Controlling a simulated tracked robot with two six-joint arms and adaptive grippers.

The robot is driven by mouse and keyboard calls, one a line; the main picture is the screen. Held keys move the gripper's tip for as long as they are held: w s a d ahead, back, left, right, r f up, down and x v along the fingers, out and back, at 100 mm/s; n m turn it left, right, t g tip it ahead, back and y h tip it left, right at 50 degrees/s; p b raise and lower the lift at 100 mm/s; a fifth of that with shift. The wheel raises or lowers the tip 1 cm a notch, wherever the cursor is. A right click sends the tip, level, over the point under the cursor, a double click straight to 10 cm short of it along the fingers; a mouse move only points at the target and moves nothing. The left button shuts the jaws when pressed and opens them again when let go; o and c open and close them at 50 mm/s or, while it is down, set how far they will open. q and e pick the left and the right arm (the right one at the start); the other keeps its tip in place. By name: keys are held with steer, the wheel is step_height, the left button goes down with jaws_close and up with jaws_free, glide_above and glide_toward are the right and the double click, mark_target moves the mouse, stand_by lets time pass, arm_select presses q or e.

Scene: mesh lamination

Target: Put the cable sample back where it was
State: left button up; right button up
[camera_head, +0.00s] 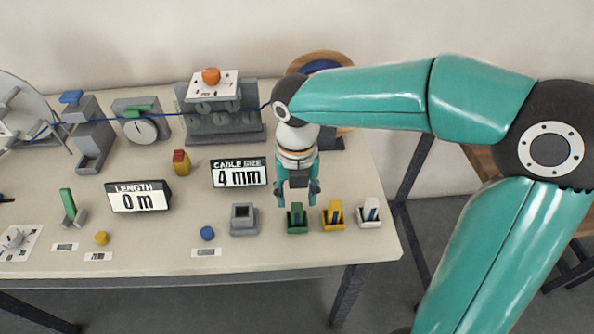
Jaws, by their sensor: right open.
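Three small cable sample holders stand in a row at the table's front right: a green one (297,224), a yellow one (334,218) and a white one (369,216). Each appears to hold a short dark or blue piece, too small to make out fully. My right gripper (298,201) points down, open, with its fingertips just above and around the top of the green holder. I cannot tell whether it touches the piece there. A grey block with a square socket (243,220) stands left of the green holder. My left gripper does not show.
A cable size display (239,173) reads 4 mm, and a length display (139,196) reads 0 m. A grey machine with an orange knob (211,77) stands behind, with a blue cable running left. A blue button (207,233) sits near the front edge.

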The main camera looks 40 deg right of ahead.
mark_target(297, 207)
step_height(297, 207, up, 7)
steer(key=shift+r+p, duration=0.15)
steer(key=shift+p, duration=0.15)
stand_by(0.5)
